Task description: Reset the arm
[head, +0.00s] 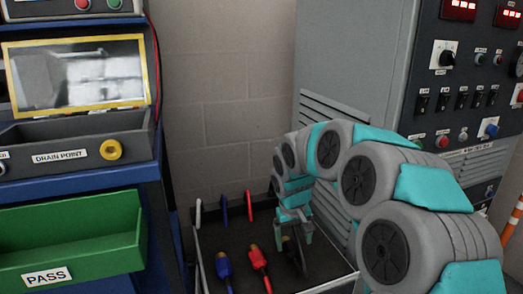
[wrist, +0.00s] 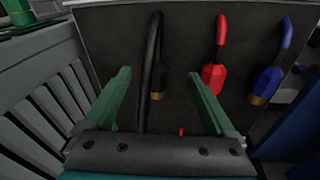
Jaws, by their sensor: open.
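My gripper (head: 295,232) hangs at the end of my teal and grey arm, over the dark tray (head: 225,240) in the head view. In the wrist view its two green fingers (wrist: 160,74) are spread apart. A black cable plug (wrist: 157,80) shows between the fingers, and I see no contact with it. In the head view the black plug is partly hidden by the gripper. A red plug (head: 259,260) and a blue plug (head: 224,268) lie to its left. In the wrist view the red plug (wrist: 214,77) and blue plug (wrist: 267,83) are to the right of the fingers.
A grey control cabinet (head: 425,95) with switches and red displays stands close at right. At left is a blue shelf rack with a green PASS bin (head: 75,240), a DRAIN POINT tray (head: 75,145) and a yellow-framed screen (head: 80,75). A bare block wall (head: 220,80) lies between.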

